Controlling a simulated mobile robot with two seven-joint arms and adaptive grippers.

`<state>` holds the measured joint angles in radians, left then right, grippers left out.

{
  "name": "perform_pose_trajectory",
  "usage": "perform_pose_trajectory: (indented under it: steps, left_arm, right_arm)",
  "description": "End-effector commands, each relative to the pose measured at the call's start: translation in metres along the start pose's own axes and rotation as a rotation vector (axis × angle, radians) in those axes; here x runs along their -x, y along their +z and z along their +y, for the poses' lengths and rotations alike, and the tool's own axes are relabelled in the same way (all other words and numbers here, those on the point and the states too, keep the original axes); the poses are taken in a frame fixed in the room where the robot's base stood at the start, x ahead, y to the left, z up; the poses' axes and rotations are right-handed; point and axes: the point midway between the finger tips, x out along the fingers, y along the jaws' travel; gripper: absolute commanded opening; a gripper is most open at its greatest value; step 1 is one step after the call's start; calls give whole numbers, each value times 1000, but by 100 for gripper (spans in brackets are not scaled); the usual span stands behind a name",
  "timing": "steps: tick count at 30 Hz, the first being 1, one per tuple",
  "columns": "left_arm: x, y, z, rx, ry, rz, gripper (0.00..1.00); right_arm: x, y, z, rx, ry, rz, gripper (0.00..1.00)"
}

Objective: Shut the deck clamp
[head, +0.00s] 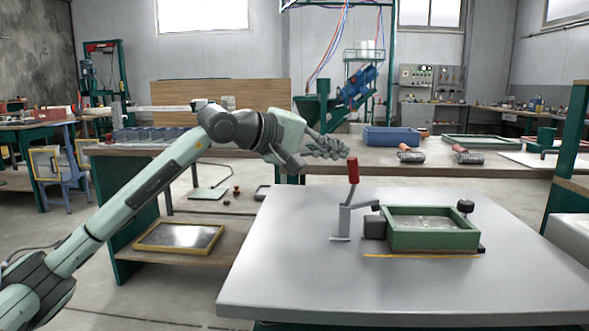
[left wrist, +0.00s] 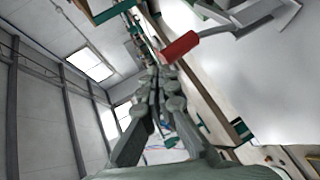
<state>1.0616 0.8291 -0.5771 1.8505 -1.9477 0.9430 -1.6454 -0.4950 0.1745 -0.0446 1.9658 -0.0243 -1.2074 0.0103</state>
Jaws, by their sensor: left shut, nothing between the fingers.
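The deck clamp (head: 345,218) is a grey bracket with a lever and a red handle grip (head: 353,171). It stands on the grey table deck (head: 290,270), left of a green rectangular mould (head: 430,239). The lever points up, nearly vertical, and a short grey arm reaches from the bracket toward a dark block at the mould's left side. My left gripper (head: 341,149) is shut and empty, just above and slightly left of the red grip. In the left wrist view the shut fingers (left wrist: 157,78) lie close to the red grip (left wrist: 180,46); contact cannot be told. My right gripper is not in view.
A black knob (head: 465,206) stands at the mould's back right corner. Behind the deck, a long bench holds a blue bin (head: 391,137) and two rollers (head: 411,157). A yellow-framed tray (head: 178,237) lies on a low shelf at left. The deck's front is clear.

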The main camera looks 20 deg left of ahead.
Motion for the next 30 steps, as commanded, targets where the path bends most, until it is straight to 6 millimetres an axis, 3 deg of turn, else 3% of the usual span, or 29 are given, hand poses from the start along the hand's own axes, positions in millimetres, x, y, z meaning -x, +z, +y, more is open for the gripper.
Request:
perform_pose_trajectory:
  steps: [12,30]
  left_arm:
    - [-22,16,12,0,2,0,0]
    - [-27,19,14,2,2,0,0]
  right_arm:
    - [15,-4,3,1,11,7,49]
    - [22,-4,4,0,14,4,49]
